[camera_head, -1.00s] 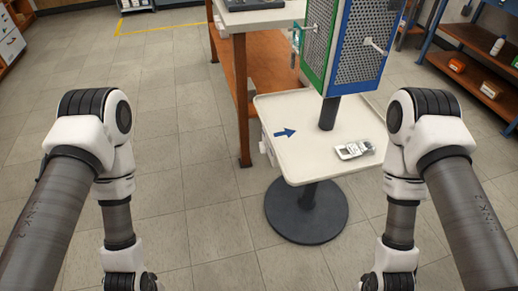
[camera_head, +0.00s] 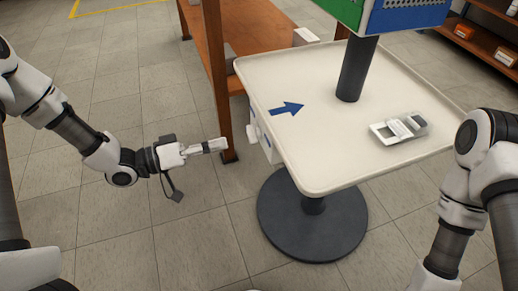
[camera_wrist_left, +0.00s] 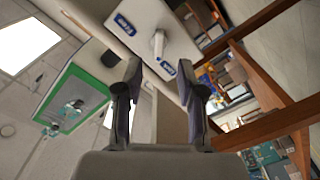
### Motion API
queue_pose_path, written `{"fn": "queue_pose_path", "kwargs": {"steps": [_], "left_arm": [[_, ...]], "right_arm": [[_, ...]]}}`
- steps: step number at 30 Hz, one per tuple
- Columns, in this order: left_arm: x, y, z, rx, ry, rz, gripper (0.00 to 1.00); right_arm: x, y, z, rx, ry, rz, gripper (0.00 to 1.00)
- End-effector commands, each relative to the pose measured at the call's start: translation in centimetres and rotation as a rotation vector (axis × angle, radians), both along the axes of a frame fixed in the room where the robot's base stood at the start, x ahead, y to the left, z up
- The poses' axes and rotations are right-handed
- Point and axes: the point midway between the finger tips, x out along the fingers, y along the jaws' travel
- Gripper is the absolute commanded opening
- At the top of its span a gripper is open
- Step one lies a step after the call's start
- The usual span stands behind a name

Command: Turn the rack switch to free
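The rack switch (camera_head: 262,138) is a white box on the left side of the white tray table, seen edge-on in the head view. In the left wrist view it is a white plate (camera_wrist_left: 145,18) with a white lever (camera_wrist_left: 158,44) between two blue labels. The label text is too small to read. My left gripper (camera_head: 219,146) is left of the switch, apart from it and pointing toward it. In the left wrist view its two fingers (camera_wrist_left: 161,82) are spread with nothing between them, the lever lying beyond them. My right gripper is out of view.
The table top (camera_head: 300,72) bears a blue arrow (camera_head: 287,108), a grey-white device (camera_head: 400,128) and a dark post (camera_head: 356,70). A round dark base (camera_head: 312,225) stands below. A wooden bench (camera_head: 212,50) is behind the left gripper. Floor at left is clear.

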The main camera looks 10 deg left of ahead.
Motion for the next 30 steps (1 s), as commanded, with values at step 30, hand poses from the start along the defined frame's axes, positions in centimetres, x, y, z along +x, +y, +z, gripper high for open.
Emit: {"fn": "queue_pose_path", "kwargs": {"steps": [30], "left_arm": [[4.7,-6.3,-0.1,-0.003,-0.021,0.007,0.28]], "right_arm": [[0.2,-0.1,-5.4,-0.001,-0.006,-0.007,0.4]]}}
